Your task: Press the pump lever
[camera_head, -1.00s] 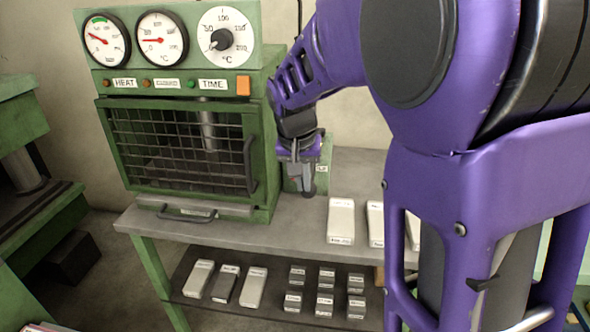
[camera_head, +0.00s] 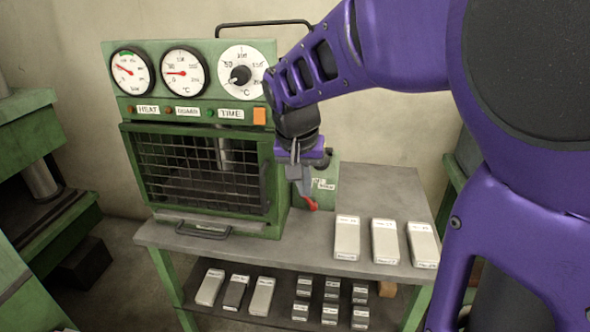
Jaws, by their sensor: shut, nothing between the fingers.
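A green press (camera_head: 205,228) with gauges stands on the bench. A small green box (camera_head: 328,192) with white labels, perhaps the pump, stands against its right side, partly hidden by my gripper. My gripper (camera_head: 303,190) is in front of this box, pointing down, its fingers shut and empty. A small red tip (camera_head: 312,205) shows right at the fingertips; I cannot tell what it belongs to or whether the fingers touch it. A thin dark bar (camera_head: 265,23) rises above the press and bends down at its right end. I cannot tell which of these is the pump lever.
Several pale blocks (camera_head: 384,241) stand on the bench (camera_head: 300,255) right of my gripper. The lower shelf (camera_head: 278,318) holds more blocks. A mesh door (camera_head: 200,170) with a handle closes the press front. My purple arm covers the right side.

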